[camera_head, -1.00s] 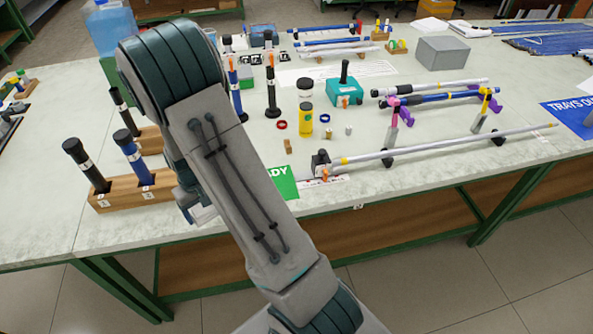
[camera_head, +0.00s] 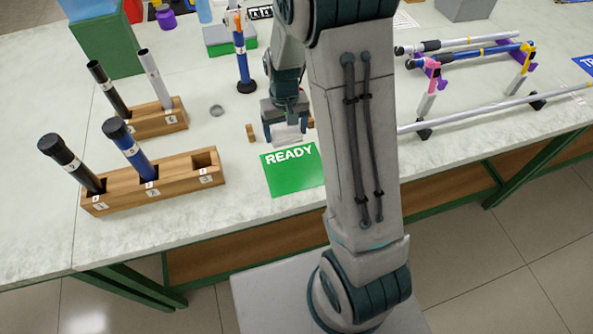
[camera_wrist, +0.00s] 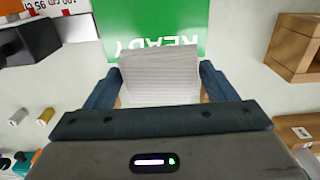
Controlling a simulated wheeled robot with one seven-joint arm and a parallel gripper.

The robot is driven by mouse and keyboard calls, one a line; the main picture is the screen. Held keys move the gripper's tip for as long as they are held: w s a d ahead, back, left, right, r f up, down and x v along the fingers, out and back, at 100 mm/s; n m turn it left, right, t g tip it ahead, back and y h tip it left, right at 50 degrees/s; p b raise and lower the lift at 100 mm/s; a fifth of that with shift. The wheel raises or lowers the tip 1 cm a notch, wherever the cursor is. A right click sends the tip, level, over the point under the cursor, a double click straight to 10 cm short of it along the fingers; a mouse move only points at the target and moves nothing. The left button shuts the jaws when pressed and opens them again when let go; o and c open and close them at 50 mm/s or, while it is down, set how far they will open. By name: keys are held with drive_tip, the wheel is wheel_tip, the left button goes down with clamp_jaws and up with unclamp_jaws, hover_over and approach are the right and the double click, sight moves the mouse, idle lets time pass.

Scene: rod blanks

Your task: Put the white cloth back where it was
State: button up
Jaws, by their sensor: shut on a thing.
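My gripper (camera_head: 284,124) is shut on the white cloth (camera_head: 287,136), beside the back edge of the green READY card in the head view. In the wrist view, the cloth (camera_wrist: 160,72) is a pale, ribbed, folded piece between the two dark blue fingers of my gripper (camera_wrist: 158,90). It overlaps the edge of the green READY card (camera_wrist: 175,25) there. I cannot tell whether the cloth touches the table.
A wooden rack (camera_head: 185,180) at the front left holds a black rod and a blue rod; its right slot is empty. Another rack (camera_head: 148,122) stands behind it. A long rod (camera_head: 480,111) lies on supports to the right.

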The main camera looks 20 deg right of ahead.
drive_tip(key=b, duration=0.7)
approach(295, 169)
wheel_tip(295, 169, down, 6)
drive_tip(key=shift+f, duration=0.15)
drive_tip(key=shift+f, duration=0.15)
drive_tip(key=o, duration=0.9)
drive_tip(key=shift+o, duration=0.2)
